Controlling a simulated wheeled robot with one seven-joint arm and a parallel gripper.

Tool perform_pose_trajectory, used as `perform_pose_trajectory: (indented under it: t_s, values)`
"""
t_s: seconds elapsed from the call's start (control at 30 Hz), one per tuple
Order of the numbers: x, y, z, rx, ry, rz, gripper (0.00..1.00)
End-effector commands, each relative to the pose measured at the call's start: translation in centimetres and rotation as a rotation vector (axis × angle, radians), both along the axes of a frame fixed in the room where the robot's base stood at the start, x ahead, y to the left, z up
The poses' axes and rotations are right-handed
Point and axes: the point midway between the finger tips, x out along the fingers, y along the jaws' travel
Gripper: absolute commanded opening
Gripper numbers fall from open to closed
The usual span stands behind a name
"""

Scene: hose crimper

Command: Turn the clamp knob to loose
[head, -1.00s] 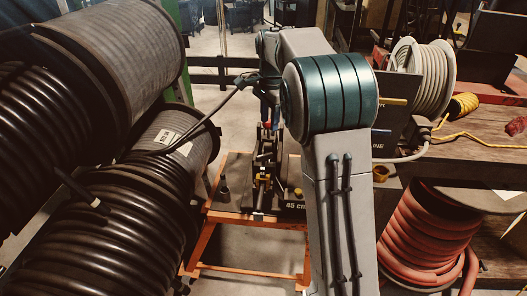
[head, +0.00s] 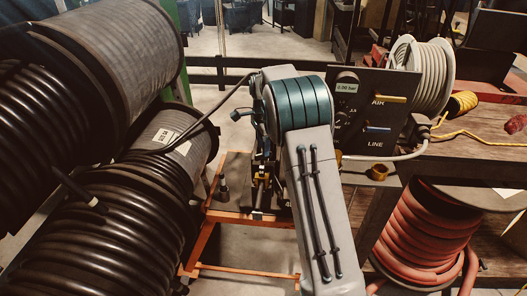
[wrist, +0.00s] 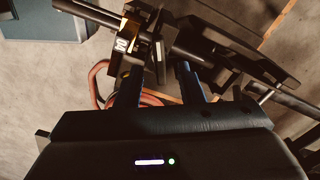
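The crimper (head: 262,188) stands on the orange-framed bench and is mostly hidden behind my arm in the head view. In the wrist view its dark clamp hardware (wrist: 124,44), with a small light number label, lies just beyond my fingertips. A dark rod or hose (wrist: 88,12) runs into it from the upper left. My gripper (wrist: 156,78) shows two dark blue fingers, apart, with nothing clearly held between them. I cannot pick out the clamp knob for certain or tell its setting. My gripper is hidden in the head view.
Large black hose reels (head: 125,225) crowd the left. A dark panel (head: 368,105) with a yellow AIR handle, a blue LINE handle and a 0.00 bar display stands close right of my arm. A red hose reel (head: 428,235) sits under the right workbench (head: 480,150).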

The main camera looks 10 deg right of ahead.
Motion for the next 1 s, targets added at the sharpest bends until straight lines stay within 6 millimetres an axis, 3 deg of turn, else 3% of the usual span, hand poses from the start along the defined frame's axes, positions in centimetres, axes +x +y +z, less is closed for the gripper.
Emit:
perform_pose_trajectory:
  t_s: [0.2,0.53,0.57,0.67,0.7,1.0]
  values:
    - [0.0,0.0,-2.3,0.000,0.001,0.000,0.35]
    - [0.0,0.0,-2.7,0.000,0.000,0.000,0.35]
    - [0.0,0.0,-2.7,0.000,0.000,0.000,0.32]
    - [0.0,0.0,-2.7,0.000,0.000,0.000,0.04]
    - [0.0,0.0,-2.7,0.000,0.000,0.000,0.00]
    - [0.0,0.0,-2.6,0.000,0.000,0.016,0.00]
